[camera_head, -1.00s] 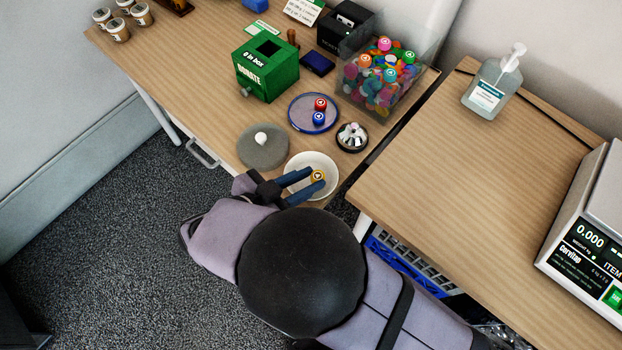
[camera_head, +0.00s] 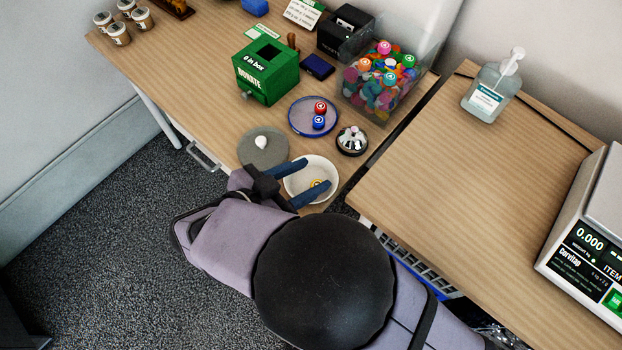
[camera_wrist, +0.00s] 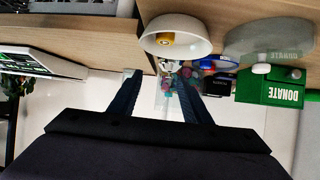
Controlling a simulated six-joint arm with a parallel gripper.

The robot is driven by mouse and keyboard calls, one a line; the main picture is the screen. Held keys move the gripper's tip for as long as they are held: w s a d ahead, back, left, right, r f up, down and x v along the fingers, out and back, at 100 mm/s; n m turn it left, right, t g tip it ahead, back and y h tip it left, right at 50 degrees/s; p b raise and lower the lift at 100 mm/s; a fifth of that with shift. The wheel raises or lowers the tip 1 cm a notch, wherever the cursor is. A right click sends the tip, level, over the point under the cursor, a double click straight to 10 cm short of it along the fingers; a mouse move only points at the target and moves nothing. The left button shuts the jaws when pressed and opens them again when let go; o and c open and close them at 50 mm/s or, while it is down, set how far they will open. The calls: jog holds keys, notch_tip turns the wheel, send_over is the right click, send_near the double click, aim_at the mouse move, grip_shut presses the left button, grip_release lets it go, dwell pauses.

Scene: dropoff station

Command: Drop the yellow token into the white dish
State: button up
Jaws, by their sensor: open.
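The white dish (camera_head: 327,167) stands near the front edge of the left table. The yellow token (camera_head: 316,183) lies inside it, partly hidden behind a finger of my gripper. In the wrist view the token (camera_wrist: 165,39) shows inside the bowl of the dish (camera_wrist: 190,42). My gripper (camera_head: 316,173) is open and empty, with its two blue fingers apart over the left and front part of the dish. In the wrist view the blue fingers (camera_wrist: 160,98) are also spread with nothing between them that they hold.
A grey round lid with a white knob (camera_head: 262,148) sits left of the dish.

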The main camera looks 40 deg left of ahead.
notch_tip(320, 180, up, 7)
jog(key=shift+f, duration=0.2)
dwell(0.6)
